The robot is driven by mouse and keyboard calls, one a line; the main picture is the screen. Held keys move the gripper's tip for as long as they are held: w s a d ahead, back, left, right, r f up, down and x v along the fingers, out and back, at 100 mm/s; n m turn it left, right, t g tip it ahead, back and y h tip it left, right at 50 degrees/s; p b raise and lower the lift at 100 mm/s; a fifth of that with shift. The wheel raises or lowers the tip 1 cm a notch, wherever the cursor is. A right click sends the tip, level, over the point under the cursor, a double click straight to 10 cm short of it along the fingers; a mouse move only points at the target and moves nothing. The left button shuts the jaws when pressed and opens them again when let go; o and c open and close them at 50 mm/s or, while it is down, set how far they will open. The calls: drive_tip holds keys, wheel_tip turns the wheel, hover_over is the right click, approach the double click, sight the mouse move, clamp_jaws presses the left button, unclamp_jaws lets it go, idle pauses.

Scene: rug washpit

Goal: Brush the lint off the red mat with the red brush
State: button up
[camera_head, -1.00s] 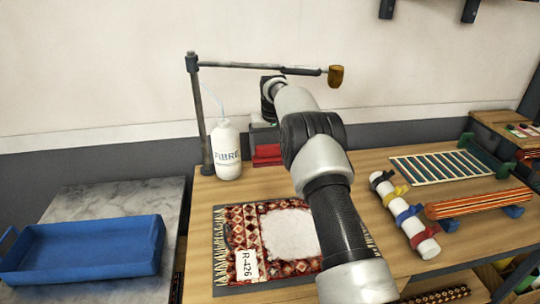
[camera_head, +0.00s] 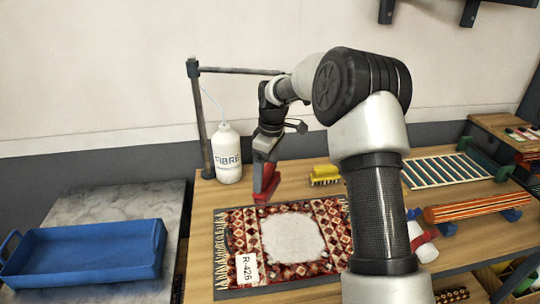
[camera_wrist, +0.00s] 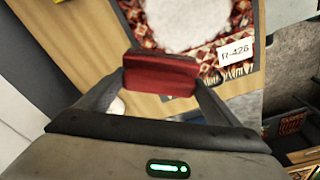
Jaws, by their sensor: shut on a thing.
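The red mat (camera_head: 238,228) is a patterned rug with pale fringe, lying flat on the wooden table with a white R-426 tag. A large whitish lint patch (camera_head: 292,238) covers its middle; it also shows in the wrist view (camera_wrist: 185,22). My gripper (camera_head: 266,178) is shut on the red brush (camera_head: 266,187), which hangs at the mat's back-left edge. I cannot tell whether the brush touches the mat. In the wrist view the red brush (camera_wrist: 160,74) sits between both fingers, with the mat (camera_wrist: 232,72) beyond it.
A yellow brush (camera_head: 325,175) stands behind the mat. A white FIBRE bottle (camera_head: 228,155) and a post (camera_head: 200,120) with a horizontal arm stand at the back left. A blue tray (camera_head: 85,255) lies left. A slatted rack (camera_head: 445,170) and a striped roll (camera_head: 478,206) are at right.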

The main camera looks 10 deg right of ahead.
drive_tip(key=s+a+r+n, duration=0.1)
drive_tip(key=s+a+n, duration=0.1)
drive_tip(key=s+n, duration=0.55)
drive_tip(key=shift+m+g+h, duration=0.3)
drive_tip(key=shift+m+h, duration=0.1)
drive_tip(key=shift+m, duration=0.15)
drive_tip(key=f+b, duration=0.1)
drive_tip(key=s+f+b, duration=0.1)
drive_tip(key=f, duration=0.1)
drive_tip(key=s+f+b, duration=0.1)
drive_tip(key=f, duration=0.1)
drive_tip(key=shift+b, duration=0.3)
